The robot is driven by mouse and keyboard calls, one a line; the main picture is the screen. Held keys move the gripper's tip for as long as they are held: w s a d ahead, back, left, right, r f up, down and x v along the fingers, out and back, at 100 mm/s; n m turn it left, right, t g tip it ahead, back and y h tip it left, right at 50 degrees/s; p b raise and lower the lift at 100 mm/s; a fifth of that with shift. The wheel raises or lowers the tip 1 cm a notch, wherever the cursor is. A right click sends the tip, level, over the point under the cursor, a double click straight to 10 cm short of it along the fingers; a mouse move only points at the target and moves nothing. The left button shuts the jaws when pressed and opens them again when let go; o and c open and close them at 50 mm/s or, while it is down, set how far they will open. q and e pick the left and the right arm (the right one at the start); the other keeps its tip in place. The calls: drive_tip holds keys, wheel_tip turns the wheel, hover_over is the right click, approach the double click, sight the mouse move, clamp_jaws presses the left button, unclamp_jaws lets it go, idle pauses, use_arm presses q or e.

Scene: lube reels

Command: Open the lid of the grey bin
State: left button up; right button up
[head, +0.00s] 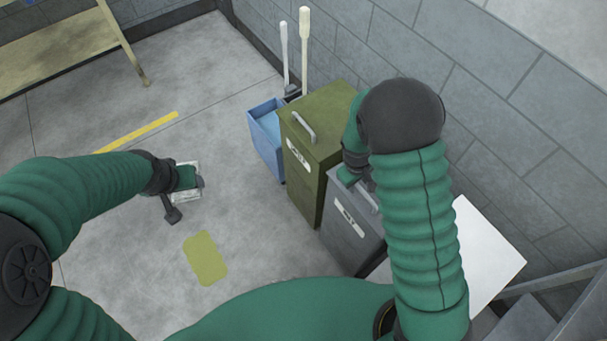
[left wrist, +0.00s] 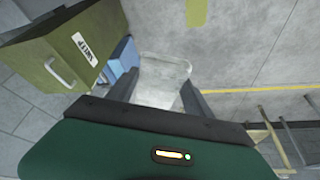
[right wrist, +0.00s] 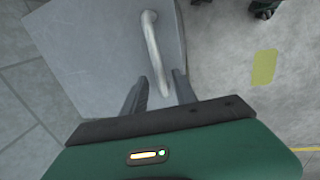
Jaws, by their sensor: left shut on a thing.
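The grey bin (head: 352,238) stands beside the green bin, with its lid down. The lid's metal handle (head: 369,200) is partly hidden by my right arm. In the right wrist view the grey lid (right wrist: 95,45) fills the upper left, and the handle (right wrist: 152,45) runs down between the fingers. My right gripper (right wrist: 160,82) is open around the handle's near end, with a gap showing beside the handle. My left gripper (head: 186,197) is shut on a pale, clear-looking container (left wrist: 163,78), held over the floor left of the bins.
A green bin (head: 315,125) with a handle and white label stands beyond the grey bin. A blue bin (head: 264,145) and two pale poles (head: 304,50) stand farther back. The block wall (head: 480,110) is close on the right. Floor on the left is mostly clear.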

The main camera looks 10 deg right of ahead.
drive_tip(key=shift+a+f, duration=0.1)
drive_tip(key=shift+s+a+r, duration=0.1)
drive_tip(key=shift+s+r, duration=0.1)
drive_tip(key=shift+s, duration=0.1)
drive_tip(key=shift+w+d+f, duration=0.15)
drive_tip(key=shift+d+f, duration=0.05)
drive_tip(key=shift+d, duration=0.2)
clamp_jaws()
drive_tip(key=shift+a+r, duration=0.1)
drive_tip(key=shift+a, duration=0.05)
idle(0.6)
